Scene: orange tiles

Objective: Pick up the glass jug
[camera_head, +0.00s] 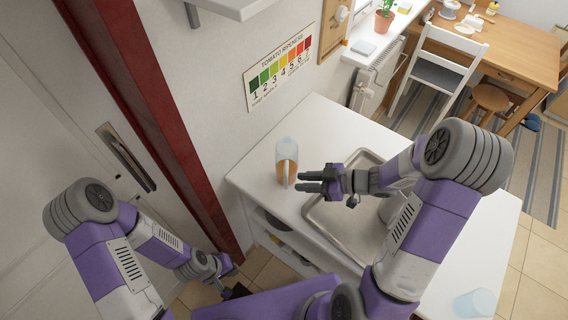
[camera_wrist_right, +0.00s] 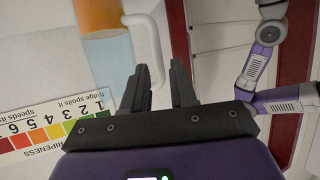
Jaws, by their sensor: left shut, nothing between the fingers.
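The glass jug (camera_head: 287,152) stands upright on the white counter, pale blue above with orange showing lower down. My right gripper (camera_head: 304,181) is just right of it, with its fingers pointing left toward the jug, apart and open. In the right wrist view the jug (camera_wrist_right: 108,55) is at the upper left. Its pale handle (camera_wrist_right: 152,45) reaches down toward the gap between the open fingertips (camera_wrist_right: 160,75); I cannot tell whether they touch. My left gripper (camera_head: 236,290) is low, in front of the counter, shut and empty, and partly hidden.
A metal sink tray (camera_head: 322,222) is set in the counter right of the jug, below my right arm. A pale blue glass (camera_head: 475,303) is at the counter's near right. A ripeness chart (camera_head: 281,72) hangs on the wall behind. The counter behind the jug (camera_head: 315,120) is clear.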

